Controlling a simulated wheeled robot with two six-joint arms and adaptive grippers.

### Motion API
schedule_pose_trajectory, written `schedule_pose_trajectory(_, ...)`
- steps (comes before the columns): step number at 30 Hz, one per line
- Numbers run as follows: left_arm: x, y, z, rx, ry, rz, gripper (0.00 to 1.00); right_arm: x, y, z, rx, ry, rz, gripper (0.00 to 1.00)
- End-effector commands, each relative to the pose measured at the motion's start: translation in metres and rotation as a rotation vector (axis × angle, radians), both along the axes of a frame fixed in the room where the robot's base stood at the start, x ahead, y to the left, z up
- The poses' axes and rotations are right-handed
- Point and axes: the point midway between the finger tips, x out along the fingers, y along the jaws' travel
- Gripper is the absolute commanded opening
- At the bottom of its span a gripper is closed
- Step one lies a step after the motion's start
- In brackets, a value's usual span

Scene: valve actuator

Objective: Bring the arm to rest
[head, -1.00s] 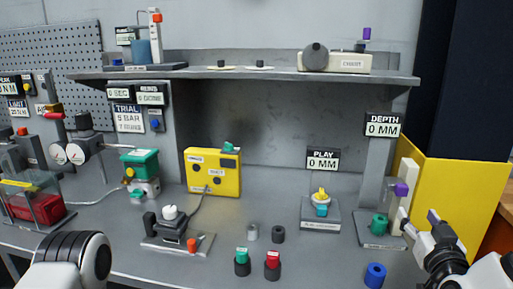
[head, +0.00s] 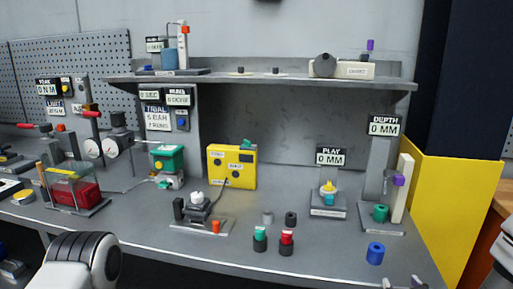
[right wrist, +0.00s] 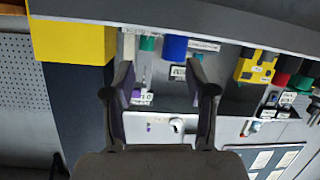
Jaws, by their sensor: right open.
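My right gripper (head: 401,283) shows only by its fingertips at the bottom edge of the head view, in front of the bench's front edge. In the right wrist view, my right gripper (right wrist: 160,76) is open, with its two dark fingers apart and nothing between them. That view appears upside down, with the bench items beyond the fingertips. In the head view, a white and black link of my left arm is at the lower left. My left gripper is not seen.
A yellow panel (head: 450,210) stands at the right.

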Motion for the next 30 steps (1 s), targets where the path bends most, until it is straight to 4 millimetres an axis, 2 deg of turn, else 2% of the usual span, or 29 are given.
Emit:
schedule_pose_trajectory(1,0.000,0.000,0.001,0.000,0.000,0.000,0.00,-0.007,0.007,-0.022,-0.012,0.060,0.020,0.56)
schedule_pose_trajectory(5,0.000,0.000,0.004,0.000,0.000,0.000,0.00,-0.037,0.027,-0.091,-0.024,0.251,0.079,0.56)
schedule_pose_trajectory(7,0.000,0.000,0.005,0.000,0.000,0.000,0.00,-0.065,0.042,-0.136,-0.017,0.393,0.116,0.56)
schedule_pose_trajectory(8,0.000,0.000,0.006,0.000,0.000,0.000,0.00,-0.081,0.048,-0.156,-0.009,0.463,0.131,0.56)
schedule_pose_trajectory(9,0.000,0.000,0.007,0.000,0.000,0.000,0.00,-0.105,0.057,-0.183,0.004,0.561,0.149,0.56)
schedule_pose_trajectory(11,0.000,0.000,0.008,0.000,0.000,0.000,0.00,-0.145,0.069,-0.218,0.032,0.712,0.165,0.56)
schedule_pose_trajectory(12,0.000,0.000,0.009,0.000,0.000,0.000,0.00,-0.172,0.076,-0.237,0.053,0.811,0.170,0.56)
schedule_pose_trajectory(14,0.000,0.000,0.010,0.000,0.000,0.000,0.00,-0.210,0.085,-0.258,0.087,0.948,0.161,0.56)
schedule_pose_trajectory(15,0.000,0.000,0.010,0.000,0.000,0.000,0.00,-0.232,0.089,-0.266,0.114,1.032,0.142,0.56)
schedule_pose_trajectory(16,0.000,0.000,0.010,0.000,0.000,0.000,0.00,-0.246,0.091,-0.270,0.139,1.091,0.117,0.56)
schedule_pose_trajectory(18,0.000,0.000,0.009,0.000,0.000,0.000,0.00,-0.265,0.091,-0.271,0.206,1.185,0.035,0.56)
schedule_pose_trajectory(20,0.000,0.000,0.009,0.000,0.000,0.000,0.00,-0.275,0.091,-0.271,0.239,1.227,-0.012,0.56)
schedule_pose_trajectory(30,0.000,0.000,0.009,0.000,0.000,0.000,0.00,-0.275,0.091,-0.271,0.254,1.228,-0.032,0.56)
